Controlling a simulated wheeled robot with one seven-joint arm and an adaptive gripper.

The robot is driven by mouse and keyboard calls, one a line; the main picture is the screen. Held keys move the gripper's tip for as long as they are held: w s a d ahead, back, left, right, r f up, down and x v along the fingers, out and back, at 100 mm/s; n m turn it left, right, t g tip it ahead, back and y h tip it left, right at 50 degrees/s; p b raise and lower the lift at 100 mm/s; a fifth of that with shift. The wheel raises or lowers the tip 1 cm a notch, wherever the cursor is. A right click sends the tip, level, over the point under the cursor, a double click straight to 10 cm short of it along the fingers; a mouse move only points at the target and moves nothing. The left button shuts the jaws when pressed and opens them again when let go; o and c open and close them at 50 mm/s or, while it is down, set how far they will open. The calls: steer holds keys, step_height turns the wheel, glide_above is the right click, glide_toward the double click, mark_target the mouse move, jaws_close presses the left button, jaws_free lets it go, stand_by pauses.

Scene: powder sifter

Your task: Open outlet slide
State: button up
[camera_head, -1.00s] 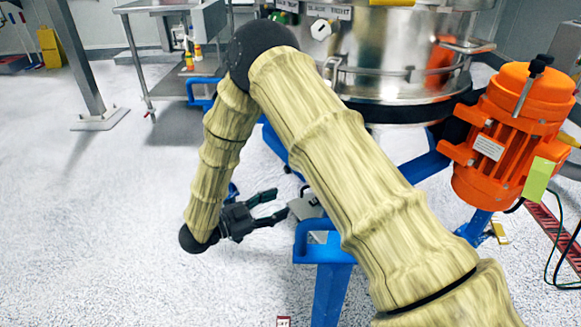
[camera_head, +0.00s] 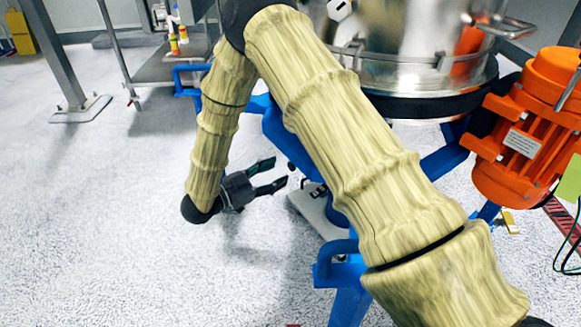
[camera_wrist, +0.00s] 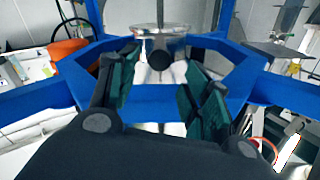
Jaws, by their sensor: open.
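The sifter is a large steel drum (camera_head: 420,70) on a blue frame (camera_head: 345,270). My gripper (camera_head: 278,173) is low at the left of the frame, open and empty, its fingers pointing right toward the machine. In the wrist view my gripper (camera_wrist: 160,78) has its two dark green-padded fingers spread apart. A dark round knob (camera_wrist: 160,60) shows beyond and between the fingertips, in front of a pale steel part; it looks like the outlet slide's handle, apart from the fingers. Most of the outlet is hidden behind my arm in the head view.
Blue frame beams (camera_wrist: 55,95) cross both sides of the wrist view. An orange motor (camera_head: 530,130) stands at the right. A pale plate (camera_head: 318,212) lies low beside the frame. The floor left of my gripper is clear.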

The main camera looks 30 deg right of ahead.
mark_target(290, 167)
steer(key=shift+w+d+b, duration=0.15)
steer(key=shift+d+b, duration=0.2)
steer(key=shift+d, duration=1.25)
steer(key=shift+w+d+b, duration=0.15)
steer(key=shift+d+b, duration=0.2)
steer(key=shift+d, duration=1.2)
jaws_close()
